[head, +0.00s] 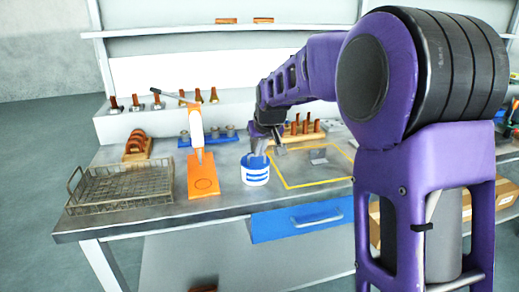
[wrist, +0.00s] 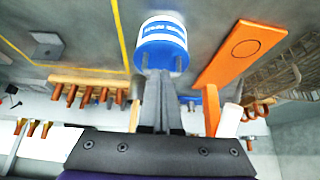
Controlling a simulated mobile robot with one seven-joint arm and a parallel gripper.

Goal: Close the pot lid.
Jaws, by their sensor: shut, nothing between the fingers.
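The pot (head: 256,173) is a small white tub with blue bands, standing on the grey bench near its front edge. It also shows in the wrist view (wrist: 162,30), where its side nearest my fingers is blue. My gripper (head: 259,151) points down at the top of the pot. In the wrist view its fingers (wrist: 158,76) are together, with nothing between them, and their tips overlap the blue part. I cannot tell whether they touch it. The lid's edge and how it sits are hidden or too small to tell.
An orange board (head: 203,186) with a white and orange tool on it lies left of the pot. A wire basket (head: 120,190) stands farther left. A yellow outlined area (head: 320,181) lies to the right. Racks of pegs (head: 303,131) stand behind. A blue drawer (head: 297,219) is below.

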